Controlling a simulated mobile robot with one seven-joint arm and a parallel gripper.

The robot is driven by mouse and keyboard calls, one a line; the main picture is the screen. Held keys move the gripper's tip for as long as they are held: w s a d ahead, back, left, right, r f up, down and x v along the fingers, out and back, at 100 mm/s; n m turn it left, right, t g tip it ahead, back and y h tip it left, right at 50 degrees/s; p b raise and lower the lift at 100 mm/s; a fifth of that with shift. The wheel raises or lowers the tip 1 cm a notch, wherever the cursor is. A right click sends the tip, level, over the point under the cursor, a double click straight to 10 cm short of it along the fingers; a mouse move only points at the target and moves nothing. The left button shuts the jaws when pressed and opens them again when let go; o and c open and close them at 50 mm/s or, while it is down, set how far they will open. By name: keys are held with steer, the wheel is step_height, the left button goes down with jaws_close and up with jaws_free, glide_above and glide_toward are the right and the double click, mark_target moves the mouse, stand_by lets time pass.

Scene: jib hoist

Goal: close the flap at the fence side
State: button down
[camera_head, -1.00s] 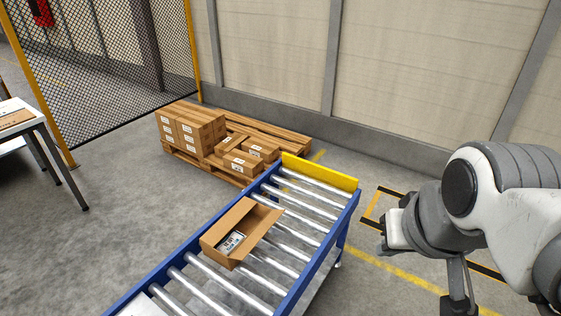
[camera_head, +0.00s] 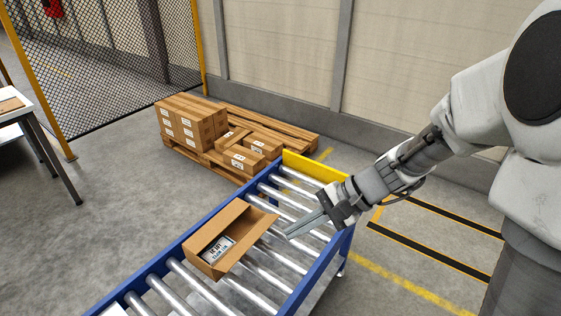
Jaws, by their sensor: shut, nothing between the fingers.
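An open brown cardboard box (camera_head: 203,268) lies on the roller conveyor. A white printed label (camera_head: 216,251) shows within its outline. A brown panel or flap (camera_head: 216,228) stands along the box's upper left side, the side toward the fence. Another flap (camera_head: 260,222) juts out at its right end; I cannot tell the exact angle of either. My gripper (camera_head: 291,233) is shut and empty, reaching in from the right. Its fingertips are over the rollers, just right of the box, apparently apart from it.
The conveyor has blue side rails (camera_head: 318,268) and a yellow end stop (camera_head: 313,168). Behind it stands a pallet (camera_head: 290,130) with stacked cartons (camera_head: 190,122). A mesh fence (camera_head: 95,60) is at the upper left, and a table (camera_head: 30,110) at the left edge. The grey floor between is clear.

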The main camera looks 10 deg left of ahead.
steer(key=w+a+f+m+t+y+b, duration=0.15)
steer(key=w+f+m, duration=0.25)
steer(key=f, duration=0.4)
steer(key=w+a+f+m+t+y+b, duration=0.1)
steer(key=w+a+f+m+y+b, duration=0.2)
steer(key=f, duration=0.5)
steer(key=m+t+b, duration=0.3)
steer(key=m+t, duration=0.2)
steer(key=m, duration=0.4)
glide_toward(249, 240)
steer(key=s+d+f, duration=0.3)
steer(key=s+d, duration=0.1)
steer(key=d, duration=0.1)
steer(key=shift+h, duration=0.25)
steer(key=b+x, duration=0.2)
steer(key=x, duration=0.8)
steer(key=shift+w+f, duration=0.15)
steer(key=shift+f, duration=0.05)
steer(key=shift+w+a+r, duration=0.1)
steer(key=shift+a+r, duration=0.1)
steer(key=shift+r, duration=0.4)
steer(key=shift+w+a+r, duration=0.15)
steer(key=shift+a+r, duration=0.05)
steer(key=shift+r, duration=0.45)
steer(key=shift+w+a+r, duration=0.1)
steer(key=shift+a+r, duration=0.1)
steer(key=shift+r, duration=0.4)
